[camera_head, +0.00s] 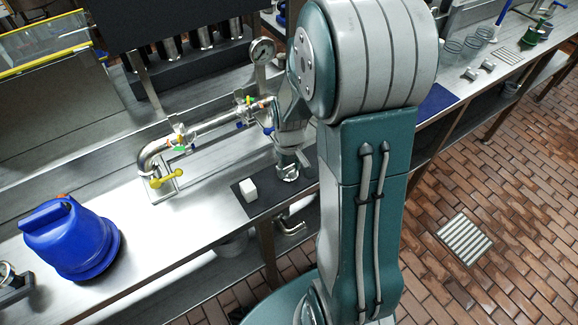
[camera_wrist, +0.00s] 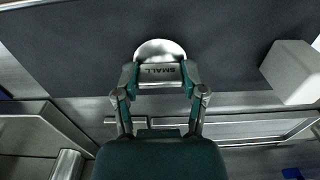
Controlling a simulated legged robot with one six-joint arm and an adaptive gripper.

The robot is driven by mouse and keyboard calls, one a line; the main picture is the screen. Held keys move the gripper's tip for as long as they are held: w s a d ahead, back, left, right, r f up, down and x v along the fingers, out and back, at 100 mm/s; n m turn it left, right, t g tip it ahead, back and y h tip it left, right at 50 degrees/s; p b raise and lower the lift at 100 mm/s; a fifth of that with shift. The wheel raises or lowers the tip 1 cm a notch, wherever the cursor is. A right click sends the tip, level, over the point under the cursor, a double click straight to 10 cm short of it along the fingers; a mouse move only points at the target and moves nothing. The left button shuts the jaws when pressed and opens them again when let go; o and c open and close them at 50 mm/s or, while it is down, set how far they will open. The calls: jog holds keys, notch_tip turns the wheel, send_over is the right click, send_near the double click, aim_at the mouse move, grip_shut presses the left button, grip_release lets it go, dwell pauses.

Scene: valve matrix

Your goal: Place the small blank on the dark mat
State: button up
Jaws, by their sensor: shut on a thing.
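The small blank (camera_wrist: 160,50) is a round-ended silver metal piece with "SMALL" lettered on its near face. My gripper (camera_wrist: 158,76) is shut on it, with one finger on each side. The dark mat (camera_wrist: 75,45) lies behind and below the blank in the wrist view. In the head view, my gripper (camera_head: 287,173) is over the dark mat (camera_head: 268,190) near the counter's front edge. I cannot tell whether the blank touches the mat.
A white cube (camera_head: 248,190) sits on the mat's left part; it also shows at right in the wrist view (camera_wrist: 292,72). Behind are steel pipework with a yellow-handled valve (camera_head: 166,179) and a gauge (camera_head: 262,51). A blue container (camera_head: 68,238) stands left on the counter.

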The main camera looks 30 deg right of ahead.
aim_at(289, 166)
jog(key=o, duration=1.2)
jog(key=shift+f, duration=0.1)
jog(key=shift+c, duration=0.2)
notch_tip(289, 166, up, 12)
jog(key=f, duration=0.1)
jog(key=s+a+r+t, duration=0.5)
jog(key=s+a+r, duration=0.5)
jog(key=s+r, duration=0.1)
jog(key=shift+s+a+r+t, duration=0.2)
jog(key=shift+s+a+t, duration=0.1)
jog(key=shift+s, duration=0.6)
